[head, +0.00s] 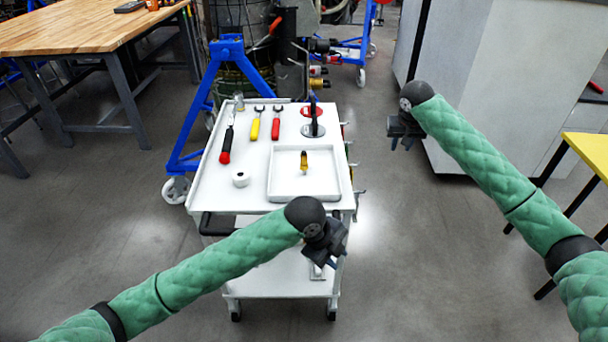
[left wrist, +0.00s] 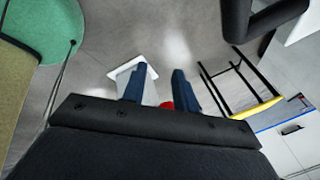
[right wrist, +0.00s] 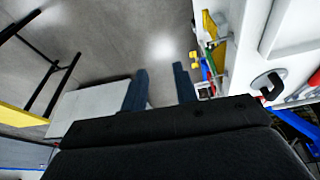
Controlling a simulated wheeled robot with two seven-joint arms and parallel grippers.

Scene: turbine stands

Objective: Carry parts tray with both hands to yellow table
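The parts tray (head: 285,184) is a shallow white square tray on the near right of a white cart top. A small yellow and black part (head: 304,161) stands in it. The yellow table (head: 590,150) shows at the right edge; its yellow edge also shows in the left wrist view (left wrist: 256,108). My left gripper (head: 328,258) is open and empty in front of the cart's near edge, apart from the tray. My right gripper (head: 400,142) is open and empty, to the right of the cart and apart from the tray. Its spread fingers show in the right wrist view (right wrist: 160,75).
The white cart (head: 212,188) also carries a red-black tool (head: 227,146), two wrenches, a white roll (head: 240,179) and a black upright pin on a disc (head: 313,128). A blue wheeled stand (head: 190,125) is behind left. A grey cabinet (head: 500,80) stands right. Floor between cart and yellow table is clear.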

